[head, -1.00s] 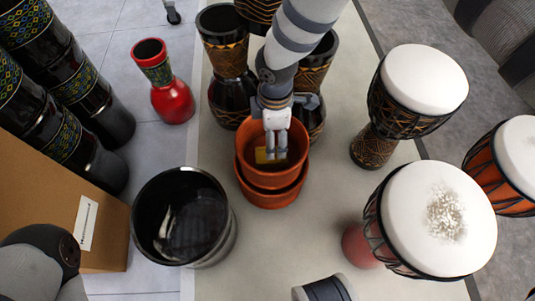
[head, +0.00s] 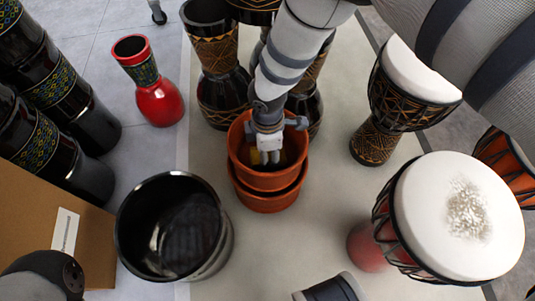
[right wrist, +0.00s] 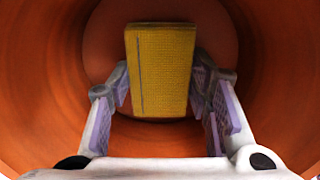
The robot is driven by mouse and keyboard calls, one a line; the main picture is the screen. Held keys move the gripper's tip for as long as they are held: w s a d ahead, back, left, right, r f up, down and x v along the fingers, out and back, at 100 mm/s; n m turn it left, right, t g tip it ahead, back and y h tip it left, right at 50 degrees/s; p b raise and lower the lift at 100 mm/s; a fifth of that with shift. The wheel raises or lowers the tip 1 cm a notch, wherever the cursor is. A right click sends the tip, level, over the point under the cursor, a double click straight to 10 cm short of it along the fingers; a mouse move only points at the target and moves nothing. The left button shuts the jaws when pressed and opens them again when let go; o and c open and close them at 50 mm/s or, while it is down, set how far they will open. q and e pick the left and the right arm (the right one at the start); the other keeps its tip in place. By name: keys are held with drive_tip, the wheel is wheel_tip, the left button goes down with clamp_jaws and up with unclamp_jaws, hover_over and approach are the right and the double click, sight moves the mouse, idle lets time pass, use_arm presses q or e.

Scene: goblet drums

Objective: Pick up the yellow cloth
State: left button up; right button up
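The yellow cloth (right wrist: 162,70) is a folded, textured block inside the upper terracotta pot (head: 240,165). In the head view only a small yellow patch of it (head: 256,157) shows beside my fingers. My right gripper (head: 269,156) reaches down into the pot. In the right wrist view its fingers (right wrist: 161,82) are spread, one on each side of the cloth, with narrow gaps seeming to remain at both sides. The pot's wall surrounds the fingers and the cloth. My left gripper is not in view.
The upper pot sits in a second terracotta pot (head: 268,203). A black open drum (head: 172,235) stands at the lower left, a red vase-shaped drum (head: 160,100) at the upper left. White-topped drums (head: 460,215) stand at the right. Dark drums (head: 222,95) stand just behind the pots.

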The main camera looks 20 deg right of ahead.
drive_tip(key=shift+c, duration=0.6)
wheel_tip(320, 180, up, 10)
drive_tip(key=p, duration=0.4)
drive_tip(key=shift+f, duration=0.25)
drive_tip(key=shift+r, duration=0.25)
